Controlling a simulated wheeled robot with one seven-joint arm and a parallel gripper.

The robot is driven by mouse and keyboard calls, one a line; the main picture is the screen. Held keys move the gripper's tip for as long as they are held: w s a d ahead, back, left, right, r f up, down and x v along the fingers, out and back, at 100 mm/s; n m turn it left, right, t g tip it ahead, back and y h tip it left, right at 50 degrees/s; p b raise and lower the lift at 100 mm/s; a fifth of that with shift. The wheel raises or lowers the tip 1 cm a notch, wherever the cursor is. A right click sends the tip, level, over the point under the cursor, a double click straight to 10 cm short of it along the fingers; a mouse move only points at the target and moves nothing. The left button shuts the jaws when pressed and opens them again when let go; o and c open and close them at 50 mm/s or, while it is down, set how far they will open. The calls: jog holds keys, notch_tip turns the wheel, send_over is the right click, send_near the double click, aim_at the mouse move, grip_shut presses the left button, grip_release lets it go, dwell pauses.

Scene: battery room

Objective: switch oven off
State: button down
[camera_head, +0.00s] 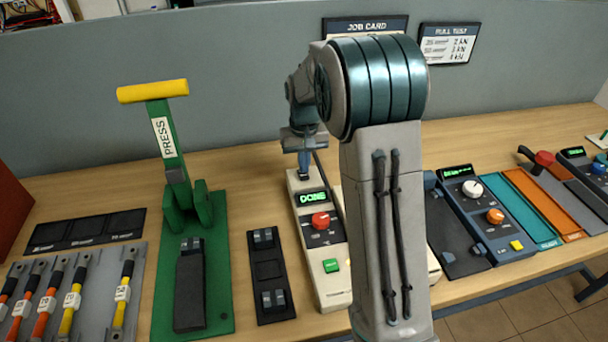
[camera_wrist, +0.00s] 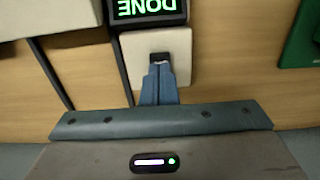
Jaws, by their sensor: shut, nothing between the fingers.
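A long cream unit (camera_head: 308,262), which I take to be the oven, stands on the bench with its green display (camera_head: 311,198) lit and reading DONE. It has a red knob (camera_head: 320,220) and a green button (camera_head: 331,266). My gripper (camera_head: 304,170) is shut and empty, pointing down at the unit's far end. In the wrist view my gripper (camera_wrist: 158,68) has its blue fingertips at a small black switch (camera_wrist: 160,56) on the cream top, just behind the display (camera_wrist: 148,9). I cannot tell whether they touch it or which way the switch is set. My arm hides the unit's right side.
A green press (camera_head: 175,220) with a yellow handle stands to the left, beside a black holder (camera_head: 268,275). Yellow and orange tools (camera_head: 75,300) lie at the far left. A blue-grey control box (camera_head: 488,218) stands to the right. A grey partition (camera_head: 230,80) rises behind.

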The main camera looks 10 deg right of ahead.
aim_at(304, 177)
jog(key=shift+f+b, duration=0.65)
jog(key=shift+f, duration=0.35)
dwell(0.6)
jog(key=shift+r+p, duration=2.55)
jog(key=shift+r, duration=0.95)
jog(key=s+r+t, duration=0.2)
jog(key=s+r, duration=0.6)
jog(key=s, duration=0.6)
jog(key=s+t, duration=0.1)
jog(key=s, duration=1.3)
jog(key=shift+d, duration=0.15)
